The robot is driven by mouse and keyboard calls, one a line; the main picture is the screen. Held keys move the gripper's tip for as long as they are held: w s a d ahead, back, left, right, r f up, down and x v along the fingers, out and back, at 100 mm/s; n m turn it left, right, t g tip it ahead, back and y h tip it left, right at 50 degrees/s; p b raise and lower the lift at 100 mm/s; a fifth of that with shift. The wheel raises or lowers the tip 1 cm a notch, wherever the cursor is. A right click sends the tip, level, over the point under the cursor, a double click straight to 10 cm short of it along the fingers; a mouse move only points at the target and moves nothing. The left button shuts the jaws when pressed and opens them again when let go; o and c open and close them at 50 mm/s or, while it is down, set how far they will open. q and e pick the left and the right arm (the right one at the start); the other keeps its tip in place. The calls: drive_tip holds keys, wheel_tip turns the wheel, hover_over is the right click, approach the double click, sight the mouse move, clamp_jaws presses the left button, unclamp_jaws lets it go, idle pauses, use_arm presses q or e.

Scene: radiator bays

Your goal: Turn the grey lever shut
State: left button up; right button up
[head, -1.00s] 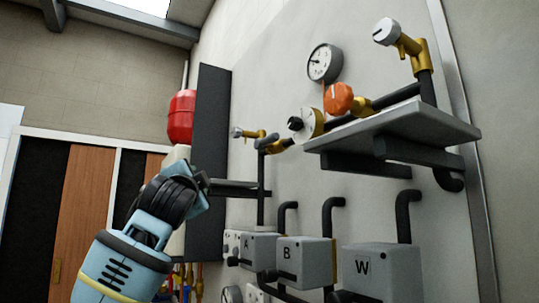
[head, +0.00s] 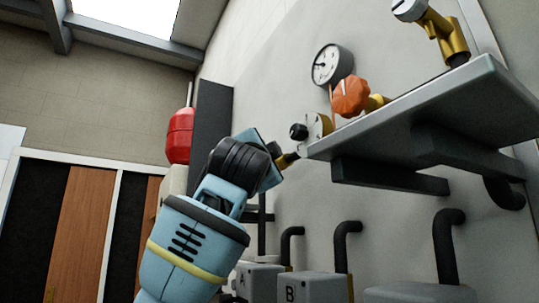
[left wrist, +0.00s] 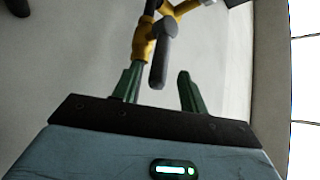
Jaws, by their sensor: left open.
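In the left wrist view, a dark grey lever (left wrist: 160,58) sits on a brass valve (left wrist: 143,42) on a dark pipe. My left gripper (left wrist: 157,80) is open, with its green fingers pointing towards the lever. The lever's lower end shows between the fingertips, with a gap to the right finger; I cannot tell whether it touches either one. In the head view my left gripper (head: 268,163) is left of the shelf, and its fingers and the lever are hidden behind the wrist. My right gripper is in no view.
A shelf (head: 440,112) juts from the wall on the right, with a brass valve (head: 445,30) above it. Grey boxes (head: 312,287) and bent pipes are below. A red tank (head: 180,136) is left.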

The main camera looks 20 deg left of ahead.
use_arm(q)
drive_tip(key=shift+x, duration=2.45)
clamp_jaws()
